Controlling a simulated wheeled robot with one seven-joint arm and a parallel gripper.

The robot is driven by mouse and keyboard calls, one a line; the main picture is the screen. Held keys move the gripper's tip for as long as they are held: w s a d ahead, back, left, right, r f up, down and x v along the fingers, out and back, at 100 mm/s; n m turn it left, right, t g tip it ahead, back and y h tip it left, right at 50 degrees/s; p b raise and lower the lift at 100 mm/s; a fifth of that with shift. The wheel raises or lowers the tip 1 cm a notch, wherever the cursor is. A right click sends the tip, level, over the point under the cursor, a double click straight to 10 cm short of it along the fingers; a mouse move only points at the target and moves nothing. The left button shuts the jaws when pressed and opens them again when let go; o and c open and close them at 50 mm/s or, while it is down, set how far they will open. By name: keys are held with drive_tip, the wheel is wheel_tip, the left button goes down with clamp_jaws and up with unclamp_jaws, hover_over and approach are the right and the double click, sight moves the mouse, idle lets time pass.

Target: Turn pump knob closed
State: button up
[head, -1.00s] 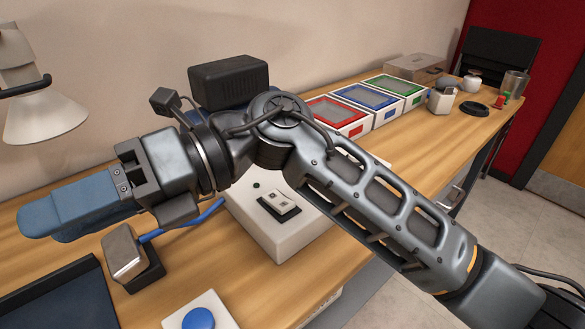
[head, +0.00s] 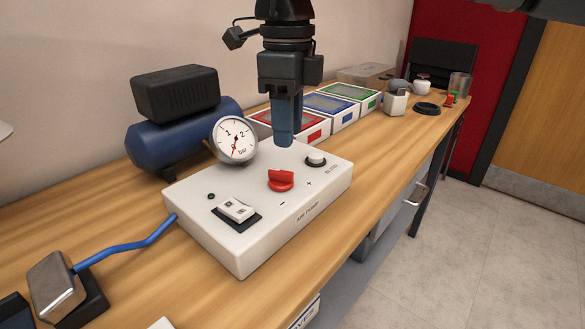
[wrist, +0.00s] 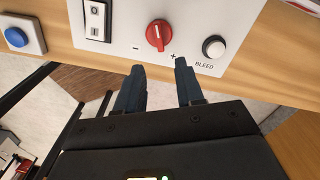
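The red pump knob (head: 281,181) sits on top of the white air pump box (head: 240,245), between a minus and a plus mark. It also shows in the wrist view (wrist: 159,36), just beyond the fingertips, its grip bar running roughly up and down the picture. My gripper (head: 285,140) points down above the far part of the box, behind the knob in the head view. In the wrist view my gripper (wrist: 157,65) has its two blue fingers apart with nothing between them. I cannot tell its exact height above the box.
A rocker switch (head: 237,211), a black-and-white bleed button (head: 316,159) and a pressure gauge (head: 235,139) are around the knob. A blue tank (head: 165,142) stands behind. Red, blue and green-framed trays (head: 335,107) lie beyond. A blue hose (head: 130,247) leaves the box left.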

sight(289, 172)
drive_tip(key=shift+f, duration=3.85)
clamp_jaws()
